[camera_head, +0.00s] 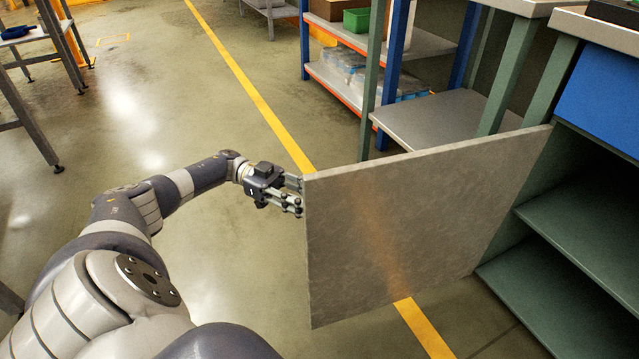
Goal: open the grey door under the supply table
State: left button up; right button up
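The grey door (420,225) stands swung out from the cabinet under the supply table (600,32), hinged at its right edge near the table's leg. Its broad face is toward me, and the green shelves (570,245) inside show to its right. My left gripper (295,195) is at the door's free left edge, partly behind it. Its fingers look spread apart, but the tips near the door edge are partly hidden, and I cannot tell whether they touch the door. My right gripper is not in view.
A blue drawer front (604,95) sits above the shelves. A grey bench shelf (440,122) and a rack with bins (350,70) stand behind the door. A yellow floor line (255,95) passes under the door.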

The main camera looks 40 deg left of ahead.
pick_arm(q)
jog(key=shift+s+a, duration=0.25)
jog(key=shift+a, duration=0.65)
jog(key=shift+s+a, duration=0.2)
jog(key=shift+a, duration=0.65)
